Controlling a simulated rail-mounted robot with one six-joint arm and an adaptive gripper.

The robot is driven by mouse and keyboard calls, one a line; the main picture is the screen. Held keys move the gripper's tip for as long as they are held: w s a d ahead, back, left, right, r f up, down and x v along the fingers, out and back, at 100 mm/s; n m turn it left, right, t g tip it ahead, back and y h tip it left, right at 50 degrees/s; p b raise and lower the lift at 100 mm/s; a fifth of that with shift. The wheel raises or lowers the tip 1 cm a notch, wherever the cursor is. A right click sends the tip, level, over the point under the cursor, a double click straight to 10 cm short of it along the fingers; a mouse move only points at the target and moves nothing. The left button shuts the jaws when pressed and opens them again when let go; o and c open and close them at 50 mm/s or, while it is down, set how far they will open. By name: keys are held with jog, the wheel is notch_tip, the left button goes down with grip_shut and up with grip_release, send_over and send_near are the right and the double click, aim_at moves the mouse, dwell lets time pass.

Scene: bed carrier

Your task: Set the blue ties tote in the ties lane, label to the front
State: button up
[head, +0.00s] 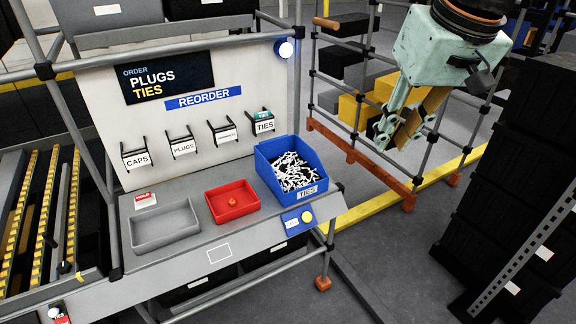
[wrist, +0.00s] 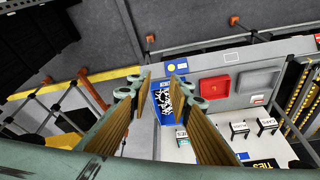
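The blue ties tote (head: 294,172) stands upright at the right end of the grey bench, full of white and black ties. Its white TIES label (head: 307,192) faces the bench's front edge. The TIES card holder (head: 264,122) is on the back panel above it, with a small green item on top. My gripper (head: 393,135) is raised to the right of the bench, apart from the tote. It is open and empty. In the wrist view the tote (wrist: 162,101) shows farther off between the two spread fingers (wrist: 163,90).
A red tray (head: 232,201) with a small orange piece and an empty grey tray (head: 166,227) stand left of the tote. Black stacked crates (head: 505,180) stand at right.

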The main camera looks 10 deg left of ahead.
jog(key=w+a+f+n+p, duration=0.1)
jog(key=w+a+p, duration=0.1)
jog(key=w, duration=0.5)
jog(key=w+a+f+p, duration=0.1)
jog(key=w+a, duration=0.1)
jog(key=w, duration=0.5)
jog(key=n+y+p, duration=0.1)
jog(key=n+p, duration=0.2)
jog(key=p, duration=0.6)
send_over(312, 149)
jog(key=s+d, duration=0.2)
jog(key=shift+w+a+f, duration=0.1)
jog(key=shift+f, duration=5.6)
jog(key=shift+a+f, duration=0.1)
jog(key=shift+f, duration=5.6)
jog(key=shift+f, duration=0.1)
jog(key=shift+p+x, duration=0.3)
jog(key=shift+x, duration=3.9)
